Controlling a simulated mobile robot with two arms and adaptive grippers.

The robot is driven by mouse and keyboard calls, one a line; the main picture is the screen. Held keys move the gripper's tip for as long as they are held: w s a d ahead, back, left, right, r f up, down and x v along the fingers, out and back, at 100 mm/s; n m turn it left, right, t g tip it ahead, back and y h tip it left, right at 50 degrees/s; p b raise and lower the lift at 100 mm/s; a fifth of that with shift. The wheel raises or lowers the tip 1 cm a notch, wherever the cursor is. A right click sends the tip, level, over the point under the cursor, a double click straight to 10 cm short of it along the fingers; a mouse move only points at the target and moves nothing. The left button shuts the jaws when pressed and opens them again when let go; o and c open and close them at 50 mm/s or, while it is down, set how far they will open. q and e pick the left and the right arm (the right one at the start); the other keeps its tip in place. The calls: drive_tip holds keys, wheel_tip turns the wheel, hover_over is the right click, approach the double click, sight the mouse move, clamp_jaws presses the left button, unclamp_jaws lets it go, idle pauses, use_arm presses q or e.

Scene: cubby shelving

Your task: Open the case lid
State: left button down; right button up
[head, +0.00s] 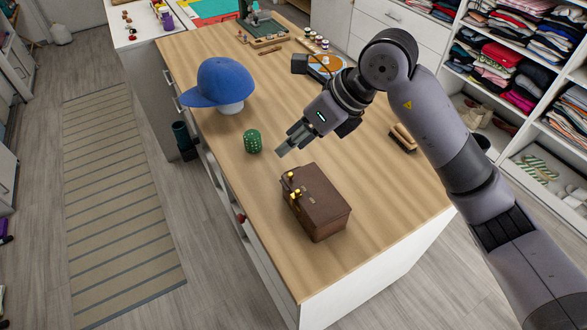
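A brown case (318,200) with gold latches on its left side sits on the wooden island top, near the front. Its lid is down. My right gripper (281,151) is above the tabletop, just behind and left of the case, and apart from it. Its fingers point down and left, and no object shows between them. The fingers look close together, but the gap between them is too small to judge. My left gripper is not in view.
A green dotted object (252,141) stands left of the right gripper. A blue cap (221,84) on a white stand is farther back. A brush (403,138) lies near the right edge. The wooden countertop (395,205) is clear right of the case.

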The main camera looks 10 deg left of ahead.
sight(291, 174)
drive_tip(key=w+d+t+h, duration=0.1)
drive_tip(key=w+d+h, duration=0.15)
drive_tip(key=d, duration=0.25)
drive_tip(key=shift+m+h, duration=0.3)
drive_tip(key=shift+h, duration=0.05)
drive_tip(key=p+x, duration=0.1)
drive_tip(key=x, duration=0.4)
drive_tip(key=p+x, duration=0.2)
drive_tip(key=x, duration=0.3)
drive_tip(key=p+x, duration=0.2)
drive_tip(key=x, duration=0.4)
drive_tip(key=shift+a+r, duration=0.1)
drive_tip(key=shift+a, duration=0.2)
drive_tip(key=shift+a+f, duration=0.15)
drive_tip(key=shift+f, duration=0.4)
drive_tip(key=shift+c, duration=0.4)
clamp_jaws()
